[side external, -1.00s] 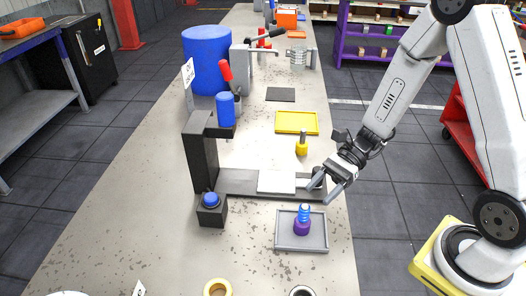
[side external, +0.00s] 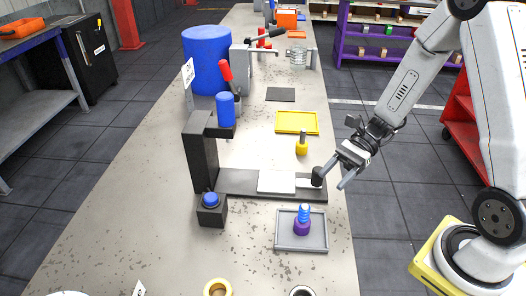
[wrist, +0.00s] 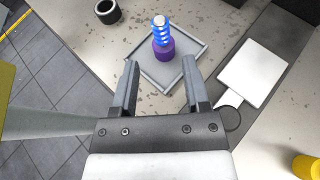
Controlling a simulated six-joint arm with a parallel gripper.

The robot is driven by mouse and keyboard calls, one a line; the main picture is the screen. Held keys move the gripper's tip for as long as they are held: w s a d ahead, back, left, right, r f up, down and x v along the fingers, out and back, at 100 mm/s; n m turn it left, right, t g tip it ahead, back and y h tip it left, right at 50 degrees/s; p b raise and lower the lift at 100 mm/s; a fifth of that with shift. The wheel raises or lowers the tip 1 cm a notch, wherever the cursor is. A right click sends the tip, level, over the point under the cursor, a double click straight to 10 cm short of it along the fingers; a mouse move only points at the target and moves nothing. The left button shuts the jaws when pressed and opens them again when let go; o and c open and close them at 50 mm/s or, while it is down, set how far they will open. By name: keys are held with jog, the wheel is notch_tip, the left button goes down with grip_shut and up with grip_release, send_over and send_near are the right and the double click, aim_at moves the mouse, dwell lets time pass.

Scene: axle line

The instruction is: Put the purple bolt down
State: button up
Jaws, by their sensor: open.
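The purple bolt (side external: 302,226) stands upright in the grey tray (side external: 281,243), with a blue spring around its shank. In the wrist view the bolt (wrist: 163,47) shows its purple head at the bottom, resting on the tray (wrist: 152,76). My gripper (side external: 331,180) is open and empty. It is behind and to the right of the tray in the side view, apart from the bolt, near the black knob at the press base's right end. In the wrist view the bolt lies beyond the open fingertips (wrist: 158,72).
A black press (side external: 203,160) with a white sliding plate (side external: 277,182) stands behind the tray. A yellow bolt (side external: 301,147) and a yellow tray (side external: 297,131) are farther back. A black ring (side external: 301,291) and a yellow ring (side external: 218,288) lie at the front.

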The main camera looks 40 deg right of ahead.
jog(key=s+f+n+g+h, duration=0.2)
jog(key=s+n+h, duration=0.3)
jog(key=n+h, duration=0.35)
jog(key=shift+w+d+r+n+t+h, duration=0.3)
jog(key=shift+w+r+n+t+h, duration=0.4)
jog(key=shift+n, duration=0.9)
jog(key=shift+w+d+r+n+t+h, duration=0.3)
jog(key=shift+n+t+h, duration=0.6)
jog(key=shift+n, duration=0.65)
jog(key=shift+w+d+r+n+t+h, duration=0.4)
jog(key=shift+w+n+t+h, duration=0.35)
jog(key=shift+n, duration=0.85)
jog(key=shift+s, duration=0.15)
